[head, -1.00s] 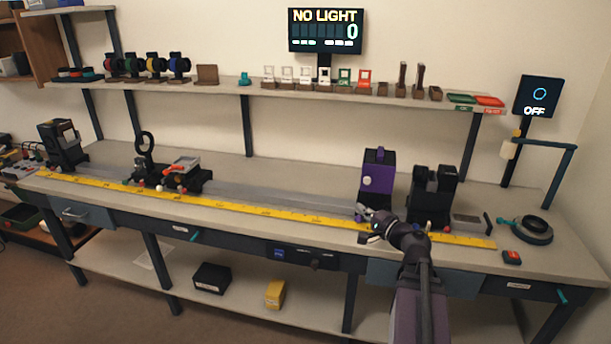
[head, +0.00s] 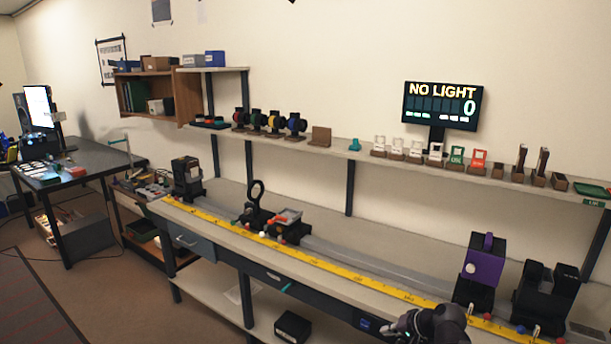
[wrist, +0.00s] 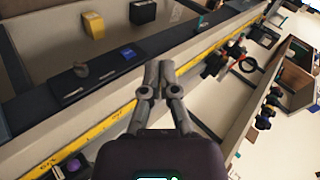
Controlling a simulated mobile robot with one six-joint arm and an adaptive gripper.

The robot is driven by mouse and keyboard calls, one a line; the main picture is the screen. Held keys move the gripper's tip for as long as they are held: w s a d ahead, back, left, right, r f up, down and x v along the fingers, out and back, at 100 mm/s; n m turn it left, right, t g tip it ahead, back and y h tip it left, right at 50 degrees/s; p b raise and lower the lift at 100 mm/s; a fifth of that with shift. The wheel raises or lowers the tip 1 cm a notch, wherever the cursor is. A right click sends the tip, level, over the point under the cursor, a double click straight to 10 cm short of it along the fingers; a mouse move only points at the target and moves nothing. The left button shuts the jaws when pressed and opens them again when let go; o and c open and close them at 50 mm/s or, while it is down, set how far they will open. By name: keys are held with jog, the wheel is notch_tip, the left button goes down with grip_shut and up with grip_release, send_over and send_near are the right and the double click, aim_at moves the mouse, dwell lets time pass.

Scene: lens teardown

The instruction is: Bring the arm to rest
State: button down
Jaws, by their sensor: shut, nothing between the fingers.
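My gripper (wrist: 158,78) is shut and empty in the wrist view, its two fingers meeting above the bench's front edge and yellow ruler. In the head view my gripper (head: 392,333) shows at the bottom edge, near the ruler (head: 340,271) and left of the purple block (head: 482,262). Its fingertips are hard to make out there.
The bench (head: 226,224) carries a rail with a dark block (head: 186,177), a ring holder (head: 257,192) and a red-topped carriage (head: 288,226). A black holder (head: 545,295) stands at right. A shelf of small parts runs above. The display (head: 442,105) reads NO LIGHT. Open floor lies left.

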jog(key=s+a+n+g+h+p, duration=0.4)
jog(key=s+g+h, duration=0.2)
jog(key=s, duration=0.1)
jog(key=shift+s+a+n+h+p, duration=0.35)
jog(key=shift+n+h+p, duration=0.05)
jog(key=shift+f, duration=0.1)
dwell(1.0)
